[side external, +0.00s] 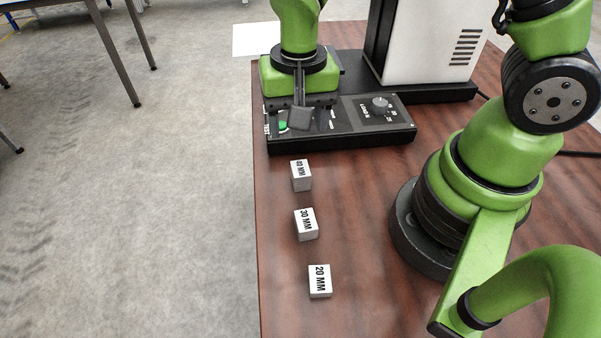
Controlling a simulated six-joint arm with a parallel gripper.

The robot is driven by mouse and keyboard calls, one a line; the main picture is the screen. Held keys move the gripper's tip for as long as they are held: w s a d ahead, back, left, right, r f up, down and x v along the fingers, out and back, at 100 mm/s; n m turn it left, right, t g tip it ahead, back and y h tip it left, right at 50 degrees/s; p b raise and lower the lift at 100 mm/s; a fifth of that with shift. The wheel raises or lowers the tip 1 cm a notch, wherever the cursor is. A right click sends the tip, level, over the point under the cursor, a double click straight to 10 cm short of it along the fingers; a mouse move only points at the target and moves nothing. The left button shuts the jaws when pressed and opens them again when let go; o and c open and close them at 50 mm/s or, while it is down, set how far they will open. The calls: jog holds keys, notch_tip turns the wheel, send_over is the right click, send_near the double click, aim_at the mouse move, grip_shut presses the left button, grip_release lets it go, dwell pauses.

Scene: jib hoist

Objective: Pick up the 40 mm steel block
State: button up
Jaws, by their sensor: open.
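The 40 mm steel block (301,176) is a small pale block with a dark label on top, standing on the wooden table just in front of the black control panel. Its first label digit is hard to read, but it is the farthest of the three labelled blocks. My gripper (300,118) is open and hangs beyond the block, in front of or over the left part of the panel. It is apart from the block. The gap between its fingers is hard to see from this side.
The 30 mm block (306,224) and 20 mm block (320,281) stand in a row nearer the camera. The black control panel (345,137) has a knob and a green button. A white cabinet (425,45) stands behind it. The table's left edge runs close beside the blocks.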

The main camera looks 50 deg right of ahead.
aim_at(300, 168)
notch_tip(300, 168, down, 6)
jog(key=shift+s+r, duration=0.1)
jog(key=f, duration=0.3)
jog(key=shift+s+a+f, duration=0.1)
jog(key=shift+s+f, duration=0.15)
jog(key=shift+f, duration=0.85)
grip_shut()
jog(key=shift+r, duration=0.1)
